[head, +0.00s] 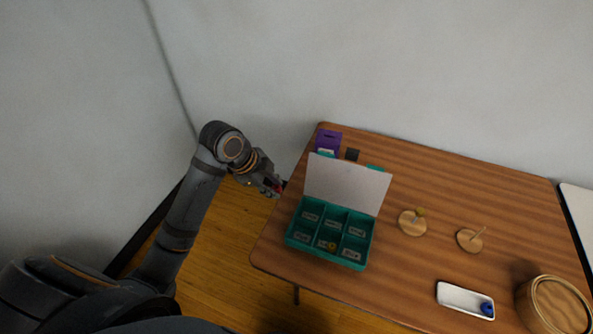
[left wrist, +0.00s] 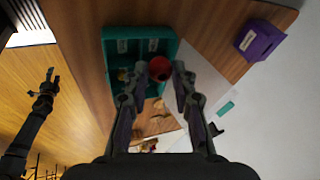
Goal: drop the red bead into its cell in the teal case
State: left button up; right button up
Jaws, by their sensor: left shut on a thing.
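My left gripper (head: 278,187) is shut on the red bead (left wrist: 159,68) at the left edge of the table, left of the teal case. In the head view only a little red shows at the fingertips. The teal case (head: 328,258) stands with its lid (head: 346,183) up, the pale inside facing me. It has two rows of labelled cells, and a yellow-orange bead (head: 332,246) sits in the front middle cell. In the left wrist view the bead is between the fingertips, with the teal case (left wrist: 111,62) behind it. The labels are too small to read.
A purple box (head: 328,141) and a small dark block (head: 352,154) stand behind the lid. Two wooden peg stands (head: 411,226) (head: 469,242) are to the right, a yellow bead by one. A white tray (head: 459,297) holds a blue bead (head: 487,309). A round wooden container (head: 556,304) stands front right.

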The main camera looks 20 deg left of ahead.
pick_arm(q)
jog(key=r+p, duration=0.1)
jog(key=p, duration=0.1)
jog(key=w+d+r+m+p, duration=0.1)
jog(key=shift+d+r+g+p, duration=0.1)
jog(key=shift+r+g+p, duration=0.15)
jog(key=shift+g+p, duration=0.1)
pick_arm(e)
jog(key=w+a+r+p, duration=0.1)
jog(key=w+r+p, duration=0.1)
jog(key=r+p, duration=0.5)
jog(key=w+a+r+p, duration=0.1)
jog(key=w+r+p, duration=0.15)
jog(key=r, duration=0.75)
pick_arm(q)
jog(key=s+d+f+m+g+h+b, duration=0.1)
jog(key=s+d+f+m+b, duration=0.1)
jog(key=d+f+m+b, duration=0.3)
notch_tip(320, 180, down, 4)
jog(key=shift+d+f+b, duration=0.2)
jog(key=shift+d+b, duration=0.2)
jog(key=shift+b, duration=0.45)
pick_arm(e)
notch_tip(320, 180, down, 7)
jog(key=d, duration=0.1)
jog(key=shift+s+t, duration=0.3)
jog(key=shift+s, duration=0.05)
jog(key=shift+d+r, duration=0.1)
jog(key=shift+r, duration=0.05)
